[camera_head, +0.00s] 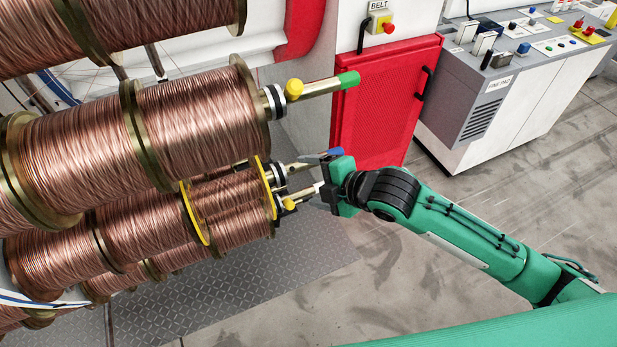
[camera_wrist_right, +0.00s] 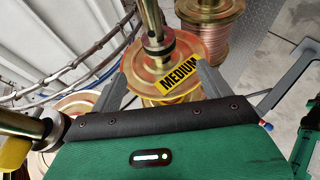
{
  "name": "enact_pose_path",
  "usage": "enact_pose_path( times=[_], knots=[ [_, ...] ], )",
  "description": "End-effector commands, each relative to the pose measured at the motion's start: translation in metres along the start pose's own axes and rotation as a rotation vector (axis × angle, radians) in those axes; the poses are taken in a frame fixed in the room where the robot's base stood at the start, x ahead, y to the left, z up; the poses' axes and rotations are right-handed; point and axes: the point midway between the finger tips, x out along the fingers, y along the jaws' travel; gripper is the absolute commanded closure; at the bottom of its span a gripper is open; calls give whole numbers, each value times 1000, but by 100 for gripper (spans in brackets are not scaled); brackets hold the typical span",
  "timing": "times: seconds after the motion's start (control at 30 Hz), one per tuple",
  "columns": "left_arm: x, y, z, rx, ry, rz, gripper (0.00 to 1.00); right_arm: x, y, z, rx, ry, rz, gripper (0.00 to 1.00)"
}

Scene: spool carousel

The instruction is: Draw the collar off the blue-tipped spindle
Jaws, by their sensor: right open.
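In the head view the blue-tipped spindle (camera_head: 303,162) sticks out to the right from a yellow-rimmed spool, its blue tip (camera_head: 336,151) just above my right gripper (camera_head: 322,176). A dark collar (camera_head: 277,174) sits at the spindle's base by the spool flange, partly hidden. In the right wrist view my open gripper (camera_wrist_right: 158,84) has one grey finger on each side of a spool flange marked MEDIUM. A metal spindle (camera_wrist_right: 149,18) with a dark collar (camera_wrist_right: 157,47) shows just beyond the fingers; its tip is out of frame. I cannot tell whether the fingers touch anything. My left gripper is not in view.
A green-tipped spindle (camera_head: 325,87) with a yellow-knobbed collar is above. Copper spools (camera_head: 195,120) crowd the left. A red cabinet (camera_head: 385,105) and console (camera_head: 500,95) stand behind; open floor lies at lower right.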

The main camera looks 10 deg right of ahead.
Motion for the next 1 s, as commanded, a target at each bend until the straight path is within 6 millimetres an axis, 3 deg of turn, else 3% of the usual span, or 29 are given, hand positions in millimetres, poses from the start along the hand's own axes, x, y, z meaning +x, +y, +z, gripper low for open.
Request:
enact_pose_path(
  times=[0.23, 0.7, 1.0],
  knots=[
    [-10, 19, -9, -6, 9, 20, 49, 24, 3, -2, -1, 3, 1, 19],
    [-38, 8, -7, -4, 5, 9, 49, 106, 3, -2, 1, 2, 1, 19],
    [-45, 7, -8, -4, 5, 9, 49, 134, 2, -1, -2, 2, 1, 19]
  ],
)
